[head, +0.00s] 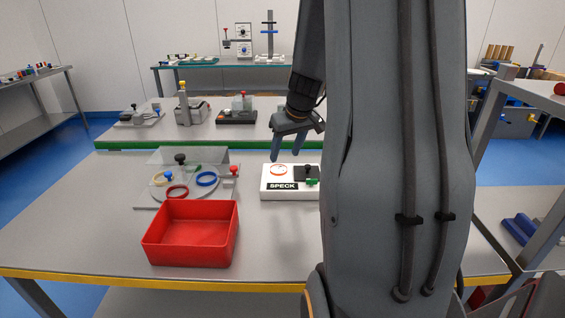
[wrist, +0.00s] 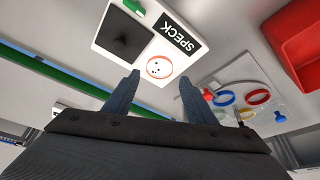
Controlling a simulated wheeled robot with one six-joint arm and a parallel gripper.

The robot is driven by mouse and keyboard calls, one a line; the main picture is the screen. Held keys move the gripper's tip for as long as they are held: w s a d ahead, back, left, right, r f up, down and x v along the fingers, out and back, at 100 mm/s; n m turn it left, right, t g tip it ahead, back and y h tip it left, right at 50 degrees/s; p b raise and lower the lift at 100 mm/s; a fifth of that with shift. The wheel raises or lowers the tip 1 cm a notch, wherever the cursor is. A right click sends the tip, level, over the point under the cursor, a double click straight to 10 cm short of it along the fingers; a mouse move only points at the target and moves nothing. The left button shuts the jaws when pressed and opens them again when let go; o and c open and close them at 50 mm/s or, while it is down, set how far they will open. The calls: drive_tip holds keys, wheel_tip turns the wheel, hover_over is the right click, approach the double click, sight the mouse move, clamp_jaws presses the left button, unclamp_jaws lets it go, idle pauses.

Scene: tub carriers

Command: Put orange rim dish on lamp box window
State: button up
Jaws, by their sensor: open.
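The orange rim dish (head: 279,169) lies flat on the white lamp box (head: 309,194) marked SPECK. In the wrist view the dish (wrist: 159,66) shows dark specks inside its orange rim. I cannot tell whether the window lies beneath the dish. My gripper (head: 288,151) is open and empty, pointing down above the box. In the wrist view the dish shows between the fingertips of my gripper (wrist: 159,78), apart from them.
A red bin (head: 190,250) stands at the table's front. Behind it, dishes with yellow, red (head: 177,192) and blue rims (head: 207,179) lie on a grey plate with knobs and a clear screen. Apparatus stands on the table behind. My arm hides the table's right part.

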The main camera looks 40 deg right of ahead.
drive_tip(key=shift+b+v, duration=0.35)
drive_tip(key=shift+v, duration=2)
